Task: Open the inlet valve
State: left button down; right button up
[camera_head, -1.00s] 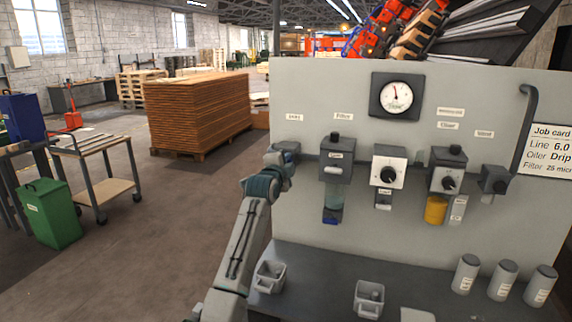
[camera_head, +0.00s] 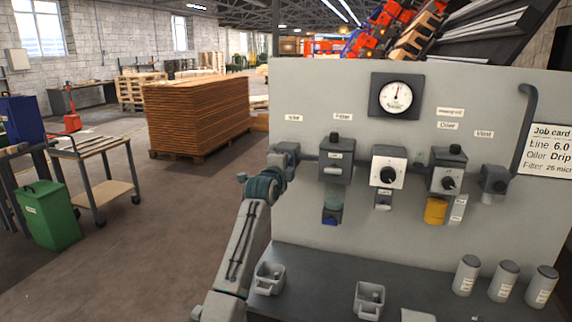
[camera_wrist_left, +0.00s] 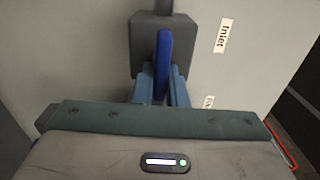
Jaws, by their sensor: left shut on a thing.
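The inlet valve (camera_wrist_left: 143,38) is a dark grey block on the panel, beside an "Inlet" label, in the left wrist view. Its blue lever (camera_wrist_left: 163,50) stands along the picture's vertical, between the fingers of my left gripper (camera_wrist_left: 161,88). The gripper is shut on the lever. In the head view my left gripper (camera_head: 286,155) is at the left end of the panel's row of units, and my wrist hides most of the valve and lever. My right gripper is in neither view now.
The upright panel (camera_head: 300,95) carries a round gauge (camera_head: 397,96), a filter unit (camera_head: 336,165), a regulator (camera_head: 387,170) and an oiler (camera_head: 447,175). Grey bins and several canisters (camera_head: 505,280) stand on the bench below.

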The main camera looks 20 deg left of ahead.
pick_arm(q)
jog(key=c, duration=1.5)
grip_release()
jog(key=shift+o, duration=0.2)
jog(key=shift+s+f, duration=0.1)
jog(key=shift+s, duration=0.35)
jog(key=s+b, duration=0.3)
jog(key=s, duration=0.7)
jog(key=shift+a, duration=0.15)
jog(key=shift+w, duration=0.1)
